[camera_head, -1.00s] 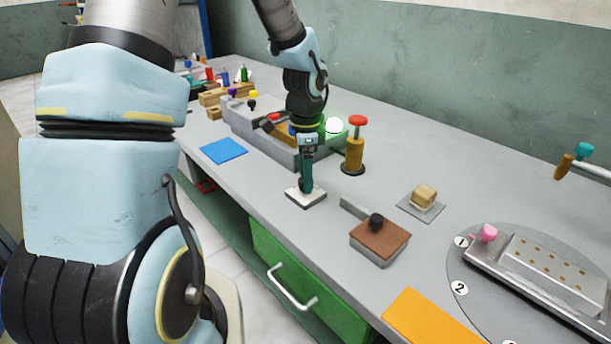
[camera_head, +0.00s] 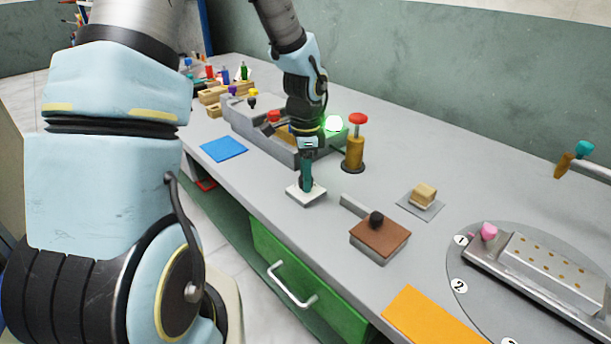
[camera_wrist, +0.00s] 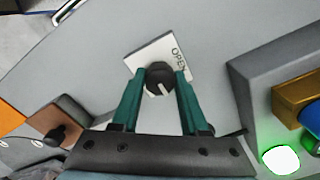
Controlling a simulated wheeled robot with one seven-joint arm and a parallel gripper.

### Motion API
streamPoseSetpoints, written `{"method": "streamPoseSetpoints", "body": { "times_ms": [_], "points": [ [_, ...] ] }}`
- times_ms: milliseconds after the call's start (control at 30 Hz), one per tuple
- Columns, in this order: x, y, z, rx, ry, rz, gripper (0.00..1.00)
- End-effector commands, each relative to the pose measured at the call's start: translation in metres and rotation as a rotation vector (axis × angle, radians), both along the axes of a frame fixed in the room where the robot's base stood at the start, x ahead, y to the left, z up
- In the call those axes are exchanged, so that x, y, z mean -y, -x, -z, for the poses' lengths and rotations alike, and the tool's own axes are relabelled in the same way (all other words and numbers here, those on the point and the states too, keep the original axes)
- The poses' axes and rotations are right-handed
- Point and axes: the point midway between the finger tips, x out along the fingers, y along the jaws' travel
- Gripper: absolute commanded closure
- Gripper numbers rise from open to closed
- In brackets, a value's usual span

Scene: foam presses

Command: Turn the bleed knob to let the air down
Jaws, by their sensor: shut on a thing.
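The bleed knob (camera_wrist: 159,78) is a round black knob with a pale pointer line, on a white plate (camera_wrist: 150,50) marked OPEN. In the wrist view its line points down and slightly right, away from the word OPEN at the upper right. My gripper (camera_wrist: 160,80) has its two green fingers shut on the knob, one on each side. In the head view my gripper (camera_head: 306,186) points down at the white plate (camera_head: 297,195) near the bench's front edge, and its fingers hide the knob.
A grey press housing (camera_head: 262,138) with a lit green lamp (camera_head: 334,123) stands behind. A red-topped brass post (camera_head: 354,150) is to the right. A brown block with black knob (camera_head: 379,240) sits nearer. A blue mat (camera_head: 223,149) lies left.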

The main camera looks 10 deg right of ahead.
Motion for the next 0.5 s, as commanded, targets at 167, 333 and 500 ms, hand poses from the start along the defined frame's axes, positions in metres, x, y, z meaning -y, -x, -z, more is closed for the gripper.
{"method": "streamPoseSetpoints", "body": {
  "times_ms": [167, 333, 500],
  "points": [
    [-0.0001, 0.0006, -0.0001, -0.001, -0.001, 0.0, 1.0],
    [-0.0001, 0.0007, 0.0, -0.001, -0.001, -0.003, 1.0],
    [-0.0001, 0.0006, 0.0001, -0.001, -0.001, -0.036, 1.0]
  ]
}}
